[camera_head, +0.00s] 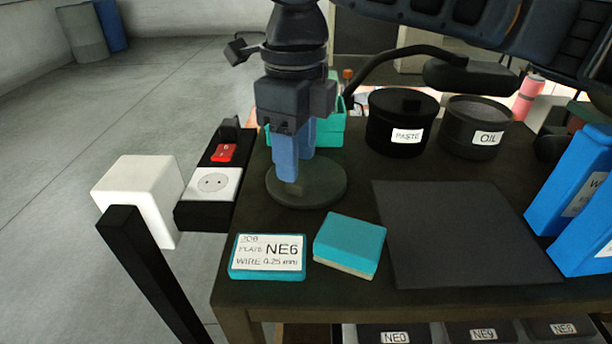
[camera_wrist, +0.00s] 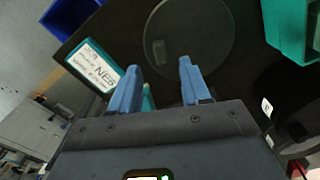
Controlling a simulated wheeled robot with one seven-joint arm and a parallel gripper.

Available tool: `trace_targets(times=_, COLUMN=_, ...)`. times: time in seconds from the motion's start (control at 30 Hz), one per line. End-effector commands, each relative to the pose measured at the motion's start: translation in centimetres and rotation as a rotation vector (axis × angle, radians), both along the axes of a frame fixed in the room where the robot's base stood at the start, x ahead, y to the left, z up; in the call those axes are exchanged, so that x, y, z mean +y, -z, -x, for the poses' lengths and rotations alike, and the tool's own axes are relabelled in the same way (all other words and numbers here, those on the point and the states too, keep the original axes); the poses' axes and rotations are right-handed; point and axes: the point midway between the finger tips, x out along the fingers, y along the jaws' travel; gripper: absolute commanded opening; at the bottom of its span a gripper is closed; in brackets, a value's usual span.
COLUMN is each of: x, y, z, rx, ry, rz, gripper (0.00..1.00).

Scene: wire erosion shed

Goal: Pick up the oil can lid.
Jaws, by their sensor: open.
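A flat, dark round disc (camera_head: 325,192) lies on the table beneath my gripper and looks like the oil can lid. The grey can labelled OIL (camera_head: 470,145) stands at the back right without a visible lid on top. My gripper (camera_head: 290,174) points down over the disc, its blue fingers covering part of it. In the wrist view, my gripper (camera_wrist: 171,65) has its fingers apart with nothing seen between them. Contact with the disc cannot be told.
A black PASTE can (camera_head: 392,135) stands beside the oil can. A teal bin (camera_head: 331,128) is behind the disc. A NE6 box (camera_head: 268,257) and a teal block (camera_head: 350,243) lie in front. A dark mat (camera_head: 460,235) is right. A lamp head (camera_head: 470,76) overhangs the cans.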

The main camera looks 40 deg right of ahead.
Motion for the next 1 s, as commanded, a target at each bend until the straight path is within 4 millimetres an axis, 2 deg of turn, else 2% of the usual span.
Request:
trace_targets(times=0.3, x=0.0, y=4.1, z=-0.4, rx=0.001, ry=0.001, rz=0.0, gripper=0.47)
trace_targets(times=0.6, x=0.0, y=4.6, z=-0.4, rx=0.0, ry=0.001, rz=0.0, gripper=0.47)
trace_targets(times=1.0, x=0.0, y=4.6, z=-0.4, rx=0.0, ry=0.001, rz=0.0, gripper=0.09)
